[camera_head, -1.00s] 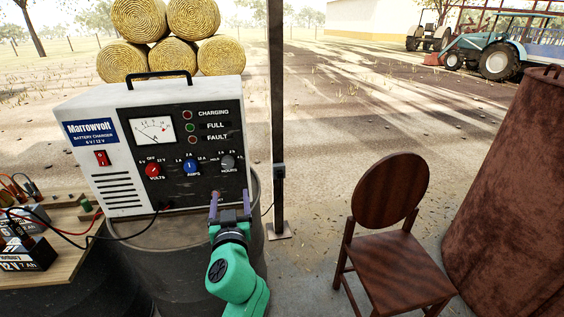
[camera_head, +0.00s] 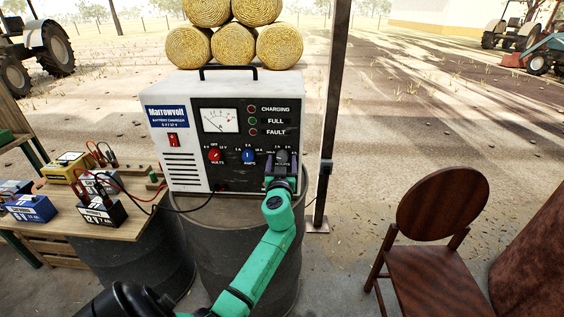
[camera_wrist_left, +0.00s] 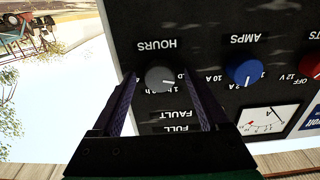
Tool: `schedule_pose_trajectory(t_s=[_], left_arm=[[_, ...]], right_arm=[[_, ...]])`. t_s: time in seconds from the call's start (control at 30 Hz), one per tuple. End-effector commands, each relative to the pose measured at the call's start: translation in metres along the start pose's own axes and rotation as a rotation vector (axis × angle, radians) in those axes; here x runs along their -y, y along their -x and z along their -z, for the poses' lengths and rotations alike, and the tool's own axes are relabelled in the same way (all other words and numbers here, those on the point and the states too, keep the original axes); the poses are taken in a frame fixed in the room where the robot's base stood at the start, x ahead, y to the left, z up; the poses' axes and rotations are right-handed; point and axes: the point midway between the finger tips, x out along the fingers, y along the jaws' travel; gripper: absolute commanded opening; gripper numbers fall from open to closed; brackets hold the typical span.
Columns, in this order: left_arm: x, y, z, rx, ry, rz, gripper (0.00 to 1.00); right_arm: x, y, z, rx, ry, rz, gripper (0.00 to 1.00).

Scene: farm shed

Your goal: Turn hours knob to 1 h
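The battery charger (camera_head: 181,137) has a black front panel with a red volts knob (camera_head: 215,155), a blue amps knob (camera_head: 248,156) and a grey hours knob (camera_wrist_left: 159,78). In the head view the hours knob is mostly hidden by my left gripper (camera_head: 281,162). In the left wrist view the panel appears upside down. There my left gripper (camera_wrist_left: 158,80) is open, with one finger on each side of the hours knob; I cannot tell whether they touch it. The knob's white mark points right in that view, near a partly hidden label. My right gripper is out of view.
The charger stands on a dark barrel (camera_head: 215,255). A wooden table (camera_head: 140,222) with several batteries and cables is at left. A metal post (camera_head: 329,120) rises just right of the charger, and a wooden chair (camera_head: 437,212) stands further right.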

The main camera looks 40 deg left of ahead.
Motion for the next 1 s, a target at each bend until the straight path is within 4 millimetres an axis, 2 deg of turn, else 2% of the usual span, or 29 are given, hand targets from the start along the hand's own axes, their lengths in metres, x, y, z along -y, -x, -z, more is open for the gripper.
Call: schedule_pose_trajectory(t_s=[0.03, 0.2, 0.57, 0.77, 1.0], left_arm=[[0.000, 0.000, 0.000, 0.000, 0.000, 0.000, 0.63], [0.000, 0.000, 0.000, 0.000, 0.000, -0.001, 0.00], [0.000, 0.001, -0.001, 0.001, -0.041, -0.001, 0.00], [0.000, 0.001, -0.003, 0.001, -0.144, -0.002, 0.00], [0.000, 0.001, -0.003, 0.002, -0.341, -0.001, 0.00]], right_arm=[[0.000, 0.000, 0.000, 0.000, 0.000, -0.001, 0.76], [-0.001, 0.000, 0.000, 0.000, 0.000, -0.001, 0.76], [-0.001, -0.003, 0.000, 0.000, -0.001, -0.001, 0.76], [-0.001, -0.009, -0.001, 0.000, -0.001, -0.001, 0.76], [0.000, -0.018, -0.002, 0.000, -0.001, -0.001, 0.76]])
